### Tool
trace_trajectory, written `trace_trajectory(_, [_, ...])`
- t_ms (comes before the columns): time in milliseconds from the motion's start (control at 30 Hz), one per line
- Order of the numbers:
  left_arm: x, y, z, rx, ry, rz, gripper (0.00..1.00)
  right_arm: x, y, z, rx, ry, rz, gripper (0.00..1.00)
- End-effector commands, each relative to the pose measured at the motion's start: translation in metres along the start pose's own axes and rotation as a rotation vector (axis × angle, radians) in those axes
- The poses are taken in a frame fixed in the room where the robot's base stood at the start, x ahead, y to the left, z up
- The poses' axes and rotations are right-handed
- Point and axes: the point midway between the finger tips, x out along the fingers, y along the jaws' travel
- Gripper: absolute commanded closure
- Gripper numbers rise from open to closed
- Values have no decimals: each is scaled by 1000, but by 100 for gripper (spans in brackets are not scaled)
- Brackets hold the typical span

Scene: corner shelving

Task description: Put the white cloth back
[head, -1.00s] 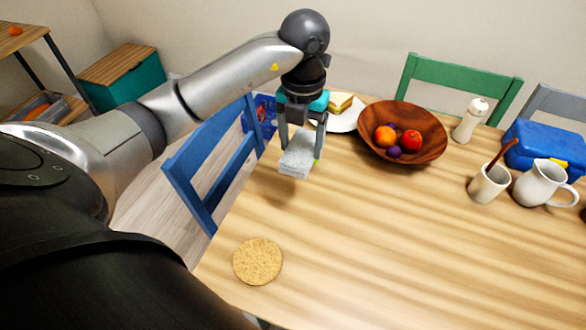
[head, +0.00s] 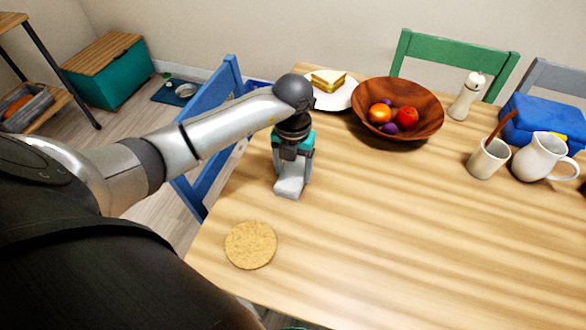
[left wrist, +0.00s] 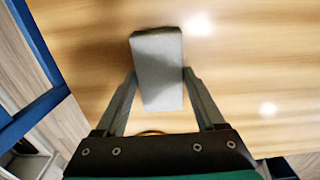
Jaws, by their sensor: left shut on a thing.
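The white cloth (head: 290,187) is a small folded pale grey-white block. My left gripper (head: 292,178) is shut on it, near the table's left side. In the left wrist view the cloth (left wrist: 158,85) sits between the two fingers (left wrist: 158,76), one at each long side. The fingers point down at the wooden table (head: 400,220). I cannot tell whether the cloth's underside touches the tabletop. My right gripper does not show.
A round cork mat (head: 250,245) lies nearer me. Behind are a sandwich plate (head: 335,98) and a wooden fruit bowl (head: 420,125). A cup (head: 488,160), a pitcher (head: 540,160) and a blue box (head: 545,120) stand at right. A blue chair (head: 210,130) borders the left edge. The table's middle is clear.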

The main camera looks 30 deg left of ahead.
Motion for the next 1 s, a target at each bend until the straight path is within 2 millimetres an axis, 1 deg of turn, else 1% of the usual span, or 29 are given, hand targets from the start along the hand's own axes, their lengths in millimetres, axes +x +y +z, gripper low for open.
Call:
trace_trajectory(167, [-1, 0, 1, 0, -2, 0, 73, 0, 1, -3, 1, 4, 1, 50])
trace_trajectory(267, [2, 0, 1, 0, -1, 0, 73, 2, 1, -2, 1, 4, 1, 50])
trace_trajectory(300, [2, 0, 0, 0, -1, 0, 28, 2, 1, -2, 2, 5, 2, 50])
trace_trajectory(533, [1, 0, 0, 0, -1, 0, 2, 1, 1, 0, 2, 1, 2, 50])
trace_trajectory(567, [1, 0, 0, 0, -1, 0, 0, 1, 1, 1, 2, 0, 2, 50])
trace_trajectory(767, [1, 0, 1, 0, -1, 0, 0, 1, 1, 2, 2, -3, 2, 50])
trace_trajectory(867, [-2, 0, 1, 0, -2, -1, 0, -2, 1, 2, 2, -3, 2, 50])
trace_trajectory(967, [-15, 0, 2, 1, -5, -2, 0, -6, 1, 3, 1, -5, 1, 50])
trace_trajectory(1000, [-23, 0, 2, 1, -6, -1, 0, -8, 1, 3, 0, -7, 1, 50])
